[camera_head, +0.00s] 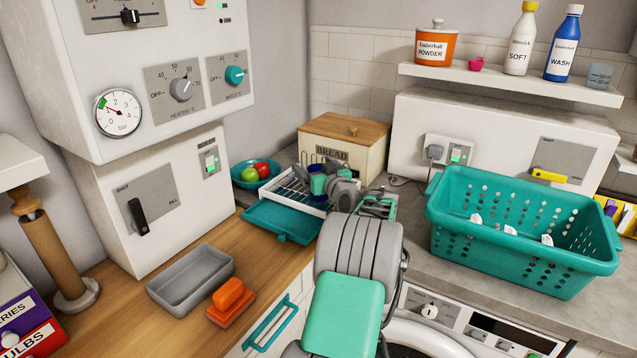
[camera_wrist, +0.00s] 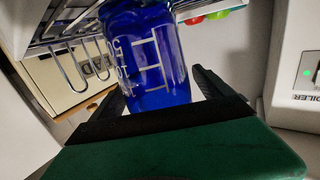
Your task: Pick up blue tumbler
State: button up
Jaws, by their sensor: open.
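The blue tumbler (camera_wrist: 150,55) is large and close in the wrist view, glossy dark blue with pale markings. In the head view the tumbler (camera_head: 318,185) is a small dark-blue patch at the dish rack (camera_head: 292,187), partly hidden by my gripper. My gripper (camera_wrist: 160,92) is open, with one dark finger at each side of the tumbler. I cannot tell whether either finger touches it. In the head view my gripper (camera_head: 328,182) is at the rack, and its fingertips are hard to make out.
A teal tray (camera_head: 270,222) sits before the rack. A bread bin (camera_head: 370,145) stands behind, and a teal bowl (camera_head: 243,180) with fruit is left. A teal basket (camera_head: 500,260) is right.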

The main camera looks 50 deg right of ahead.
jog(key=shift+s+r, duration=0.1)
jog(key=c, duration=1.7)
